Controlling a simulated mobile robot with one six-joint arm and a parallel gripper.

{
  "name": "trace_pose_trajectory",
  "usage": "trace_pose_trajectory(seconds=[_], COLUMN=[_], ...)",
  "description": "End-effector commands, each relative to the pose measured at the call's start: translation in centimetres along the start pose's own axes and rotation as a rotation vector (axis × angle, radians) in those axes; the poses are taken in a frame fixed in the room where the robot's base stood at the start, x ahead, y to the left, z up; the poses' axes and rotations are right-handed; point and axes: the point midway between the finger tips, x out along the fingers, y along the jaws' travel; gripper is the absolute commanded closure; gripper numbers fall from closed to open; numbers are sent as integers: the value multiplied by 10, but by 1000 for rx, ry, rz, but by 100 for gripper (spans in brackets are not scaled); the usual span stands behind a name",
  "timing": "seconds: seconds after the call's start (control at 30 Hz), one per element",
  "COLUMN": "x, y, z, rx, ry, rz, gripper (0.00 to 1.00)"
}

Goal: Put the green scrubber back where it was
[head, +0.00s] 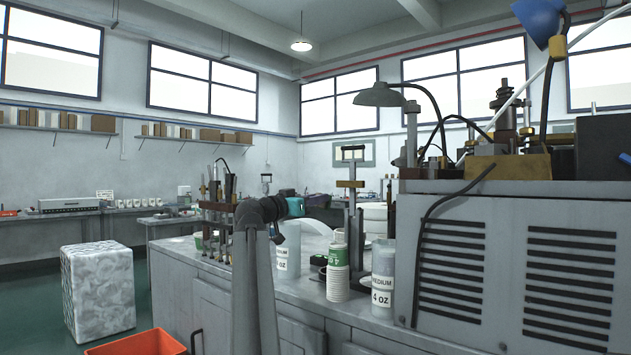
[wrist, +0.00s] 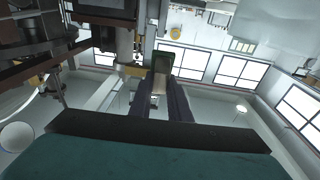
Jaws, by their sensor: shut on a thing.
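The green scrubber shows in the wrist view (wrist: 163,62) as a small dark green block with a pale lower part, between the tips of my two dark fingers. My gripper (wrist: 164,88) is shut on it. In the head view my gripper (head: 318,199) is small and dark, beyond its teal body, above the grey counter (head: 345,322). The scrubber cannot be made out clearly there. No spot for it can be told for certain in these frames.
On the counter stand a cup stack with a green label (head: 338,258), a grey cup stack (head: 382,285) and a pale container (head: 287,252). A large vented machine (head: 520,260) blocks the right. An orange bin (head: 138,343) and a wrapped block (head: 98,290) stand at left.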

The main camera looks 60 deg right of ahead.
Motion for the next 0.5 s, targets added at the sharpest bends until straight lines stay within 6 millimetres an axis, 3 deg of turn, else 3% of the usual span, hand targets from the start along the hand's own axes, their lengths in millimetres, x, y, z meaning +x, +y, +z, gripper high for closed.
trace_pose_trajectory(seconds=[0.5], x=[-10], y=[1], z=[28], rx=[4], ry=[-291], rz=[99], gripper=[100])
